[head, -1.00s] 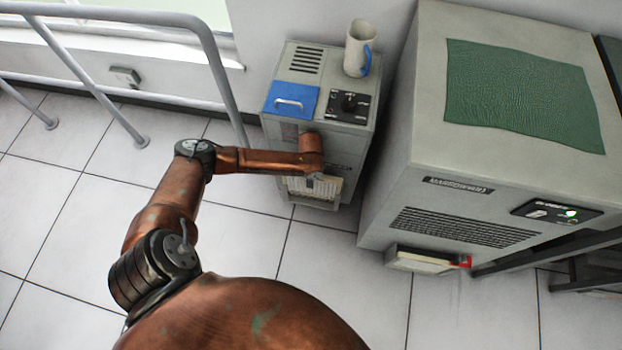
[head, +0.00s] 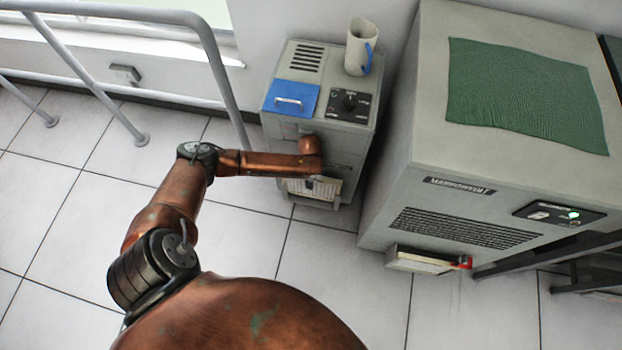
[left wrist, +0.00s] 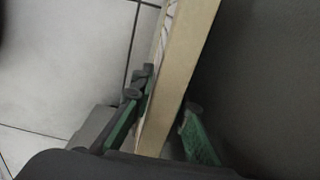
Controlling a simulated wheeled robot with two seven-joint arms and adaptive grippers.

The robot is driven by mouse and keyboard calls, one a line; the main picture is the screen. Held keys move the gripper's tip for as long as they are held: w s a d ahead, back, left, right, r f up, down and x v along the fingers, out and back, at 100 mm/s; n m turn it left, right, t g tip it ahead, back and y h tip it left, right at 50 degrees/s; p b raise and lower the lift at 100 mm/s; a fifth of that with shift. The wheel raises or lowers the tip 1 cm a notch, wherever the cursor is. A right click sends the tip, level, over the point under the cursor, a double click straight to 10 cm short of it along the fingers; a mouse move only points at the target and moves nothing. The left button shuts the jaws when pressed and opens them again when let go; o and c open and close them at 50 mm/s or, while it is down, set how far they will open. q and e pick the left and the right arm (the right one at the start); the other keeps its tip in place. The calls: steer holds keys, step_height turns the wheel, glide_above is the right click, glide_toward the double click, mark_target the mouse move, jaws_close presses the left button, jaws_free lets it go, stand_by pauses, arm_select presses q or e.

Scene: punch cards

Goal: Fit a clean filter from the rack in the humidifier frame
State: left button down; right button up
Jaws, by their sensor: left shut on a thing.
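The humidifier (head: 352,170) is a grey cabinet against the wall with a blue lid and a dial panel on top. A pale pleated filter (head: 325,187) with a tan rim is at its low front opening. My left gripper (head: 314,181) is shut on it, mostly hidden under my wrist. In the left wrist view the filter (left wrist: 180,75) stands edge-on between the green fingers of my left gripper (left wrist: 163,103), beside a dark surface. I cannot tell how far the filter sits in the frame. My right gripper and a filter rack are not in view.
A white jug (head: 359,46) with a blue handle stands on the humidifier. A large grey machine (head: 480,200) with a green cloth stands close on the right, a tray (head: 420,260) jutting from its lower front. A metal railing (head: 215,60) is on the left. The tiled floor in front is clear.

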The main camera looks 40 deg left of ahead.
arm_select(q)
steer(key=shift+f, duration=0.8)
steer(key=shift+f+b, duration=0.7)
steer(key=shift+f, duration=0.65)
steer(key=shift+f, duration=0.2)
steer(key=c, duration=1.8)
jaws_free()
steer(key=shift+o, duration=0.4)
